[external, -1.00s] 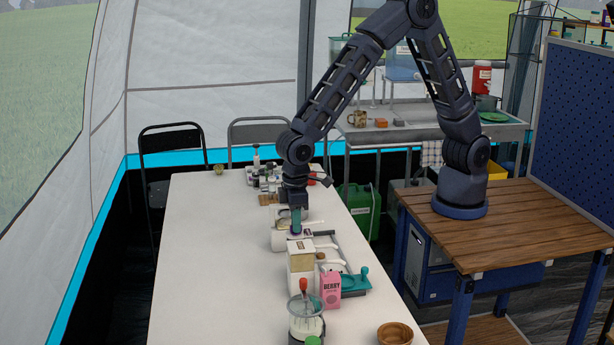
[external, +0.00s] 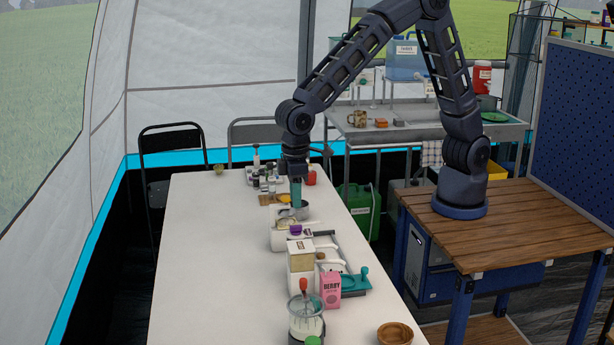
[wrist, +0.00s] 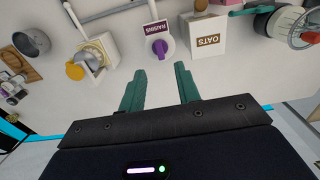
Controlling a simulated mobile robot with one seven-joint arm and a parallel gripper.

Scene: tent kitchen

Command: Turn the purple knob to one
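The purple knob (wrist: 160,47) is on the front of a white dispenser labelled RAISINS (wrist: 152,30), seen in the wrist view. The knob also shows as a small purple spot in the external view (external: 296,229), on the white unit on the table. I cannot read any dial marks or its setting. My gripper (wrist: 161,72) has its two teal fingers apart, with nothing between them. In the wrist view, the knob appears just beyond the gap between the fingertips. In the external view, my gripper (external: 296,198) points down, above and behind the knob, apart from it.
A white OATS box (wrist: 205,40) stands right of the dispenser in the wrist view. A unit with a yellow knob (wrist: 75,71) is to the left. A pink berry carton (external: 330,291) and a blender (external: 306,318) stand nearer. The left part of the white table (external: 215,260) is clear.

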